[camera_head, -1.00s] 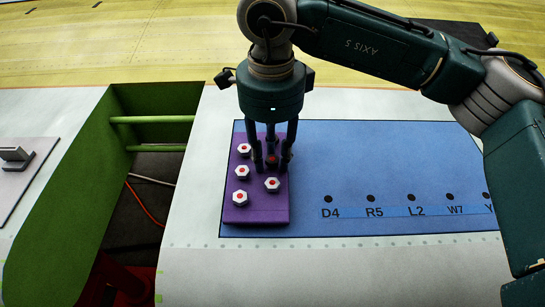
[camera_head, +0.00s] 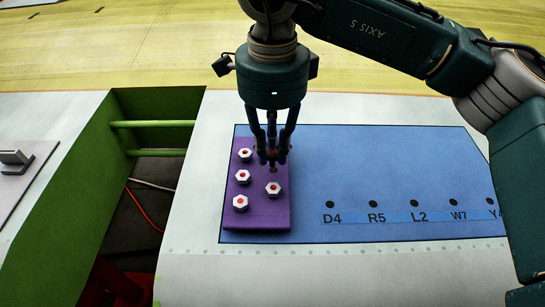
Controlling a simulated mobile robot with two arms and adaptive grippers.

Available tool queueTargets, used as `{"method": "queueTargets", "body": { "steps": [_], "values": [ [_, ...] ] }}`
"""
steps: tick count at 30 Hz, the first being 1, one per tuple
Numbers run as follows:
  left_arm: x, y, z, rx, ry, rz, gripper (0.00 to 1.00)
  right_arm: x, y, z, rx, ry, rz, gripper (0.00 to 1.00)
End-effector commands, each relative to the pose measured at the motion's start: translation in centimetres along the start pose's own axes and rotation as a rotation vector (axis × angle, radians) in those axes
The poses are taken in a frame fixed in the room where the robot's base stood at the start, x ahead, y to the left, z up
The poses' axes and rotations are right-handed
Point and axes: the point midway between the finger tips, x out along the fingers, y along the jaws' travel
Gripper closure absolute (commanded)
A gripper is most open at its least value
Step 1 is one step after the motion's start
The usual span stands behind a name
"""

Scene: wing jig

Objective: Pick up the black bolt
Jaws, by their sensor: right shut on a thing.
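A purple block (camera_head: 262,216) stands at the left end of the blue mat and bears several white hex bolts with red centres, such as this white bolt (camera_head: 241,202). My right gripper (camera_head: 272,157) points down over the back right part of the block. Its fingers are closed around a dark bolt (camera_head: 272,166) with a reddish top, which they partly hide. I cannot tell whether the bolt is clear of the block. My left gripper is not in view.
The blue mat (camera_head: 400,160) has a row of dark holes labelled D4, R5, L2, W7 and one cut off by my arm. A green-edged opening (camera_head: 150,160) with rails and cables lies left of the block. A grey fixture (camera_head: 17,158) sits far left.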

Motion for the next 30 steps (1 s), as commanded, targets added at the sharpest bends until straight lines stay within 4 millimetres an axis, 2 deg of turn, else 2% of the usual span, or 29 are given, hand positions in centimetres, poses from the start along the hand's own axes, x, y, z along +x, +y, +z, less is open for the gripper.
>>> {"method": "queueTargets", "body": {
  "steps": [9, 15, 21, 30],
  "values": [
    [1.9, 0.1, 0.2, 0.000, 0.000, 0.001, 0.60, -8.9, 0.0, 0.1, 0.001, -0.001, -0.005, 1.00],
    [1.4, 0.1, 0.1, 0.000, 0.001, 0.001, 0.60, -14.0, 0.0, 0.0, 0.002, 0.002, -0.006, 1.00],
    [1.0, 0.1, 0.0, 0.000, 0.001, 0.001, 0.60, -16.5, 0.0, 0.0, 0.002, 0.002, -0.001, 1.00],
    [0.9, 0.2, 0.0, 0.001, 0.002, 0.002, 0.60, -17.0, 0.0, 0.0, -0.001, 0.000, 0.000, 1.00]
  ]
}}
